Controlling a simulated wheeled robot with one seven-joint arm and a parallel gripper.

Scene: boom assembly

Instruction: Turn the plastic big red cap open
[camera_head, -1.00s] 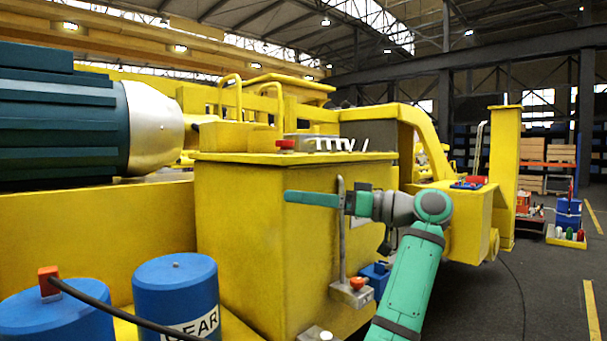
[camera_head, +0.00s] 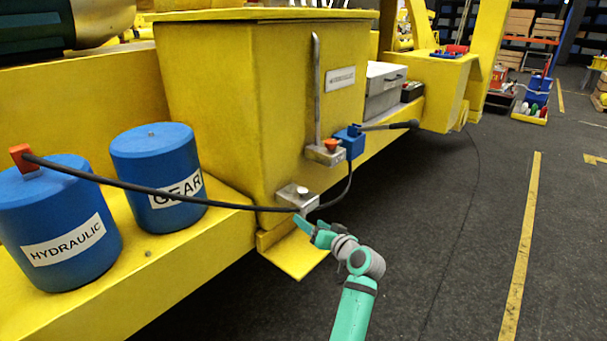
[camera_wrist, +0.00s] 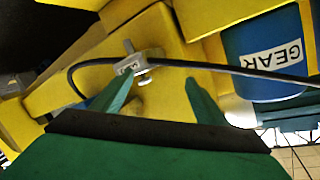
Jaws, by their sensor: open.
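Two orange-red parts show in the head view. One is a block-like cap (camera_head: 21,158) on top of the blue HYDRAULIC drum (camera_head: 62,232), with a black hose at it. The other is a small round knob (camera_head: 332,146) on a metal block (camera_head: 325,155) at the tank's side. I cannot tell whether either is the big red cap. My gripper (camera_head: 303,226) is open and empty, just below and beside the lower metal fitting (camera_head: 297,198) at the tank's bottom corner. In the wrist view this fitting (camera_wrist: 138,63) lies beyond my open fingers (camera_wrist: 157,88).
The yellow tank (camera_head: 235,100) stands behind my gripper. The black hose (camera_head: 190,202) runs from the drum past the blue GEAR drum (camera_head: 158,178) towards the fitting. A blue part with a handle (camera_head: 352,140) juts from the tank side.

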